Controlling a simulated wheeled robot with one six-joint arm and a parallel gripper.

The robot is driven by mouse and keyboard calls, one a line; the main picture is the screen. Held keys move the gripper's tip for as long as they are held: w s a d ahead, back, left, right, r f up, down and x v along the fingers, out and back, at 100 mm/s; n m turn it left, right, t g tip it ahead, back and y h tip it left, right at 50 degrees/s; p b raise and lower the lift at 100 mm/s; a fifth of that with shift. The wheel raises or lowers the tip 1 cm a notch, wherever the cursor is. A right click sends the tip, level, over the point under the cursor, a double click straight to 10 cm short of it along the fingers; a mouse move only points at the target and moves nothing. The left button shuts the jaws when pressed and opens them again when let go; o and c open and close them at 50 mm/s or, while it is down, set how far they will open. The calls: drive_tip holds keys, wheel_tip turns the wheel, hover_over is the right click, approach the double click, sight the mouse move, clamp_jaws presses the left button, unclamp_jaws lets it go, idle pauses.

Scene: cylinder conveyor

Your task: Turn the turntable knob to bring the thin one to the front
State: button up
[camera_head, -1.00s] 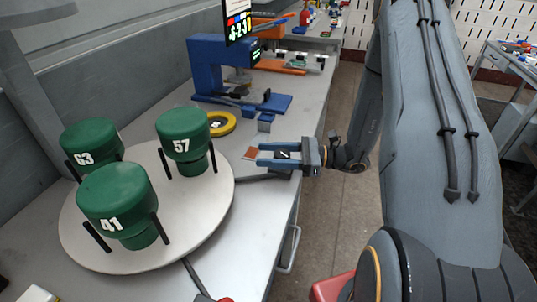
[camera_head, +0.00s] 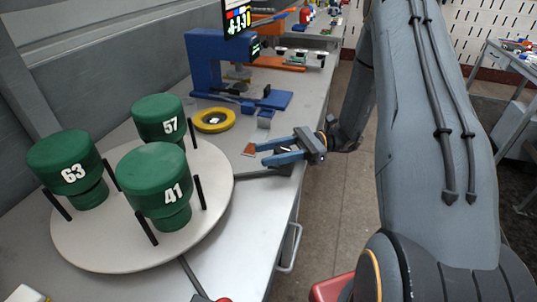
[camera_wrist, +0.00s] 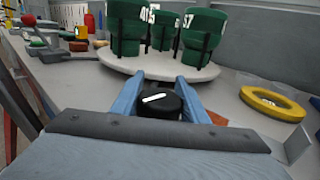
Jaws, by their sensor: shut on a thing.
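A round pale turntable (camera_head: 100,257) on the bench carries three green cylinders with wide tops and narrower lower parts. Cylinder 63 (camera_head: 62,155) is at the left, cylinder 57 (camera_head: 158,109) at the back, and cylinder 41 (camera_head: 142,165) at the front right. Their tops look alike in width; I cannot tell which is the thin one. My gripper (camera_head: 268,153) is right of the turntable, turned at an angle. In the wrist view its blue fingers (camera_wrist: 159,80) are shut on the black knob (camera_wrist: 158,105), whose white line is slightly tilted.
Black upright posts (camera_head: 146,228) flank the cylinders. A yellow ring (camera_head: 213,127) and a blue machine (camera_head: 207,65) stand behind my gripper. The bench's right edge drops to the floor just beside my gripper.

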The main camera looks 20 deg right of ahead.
sight(290, 148)
drive_tip(key=shift+s+n+g+b, duration=0.25)
drive_tip(key=shift+n+g+b, duration=0.15)
drive_tip(key=shift+n+g, duration=0.5)
drive_tip(key=shift+g, duration=0.3)
drive_tip(key=o, duration=1)
drive_tip(key=shift+d, duration=0.15)
drive_tip(key=d, duration=0.2)
drive_tip(key=w+d+b, duration=0.1)
drive_tip(key=d, duration=0.2)
drive_tip(key=d+b, duration=0.1)
drive_tip(key=d, duration=0.1)
drive_tip(key=shift+w+d, duration=0.2)
drive_tip(key=shift+w, duration=0.05)
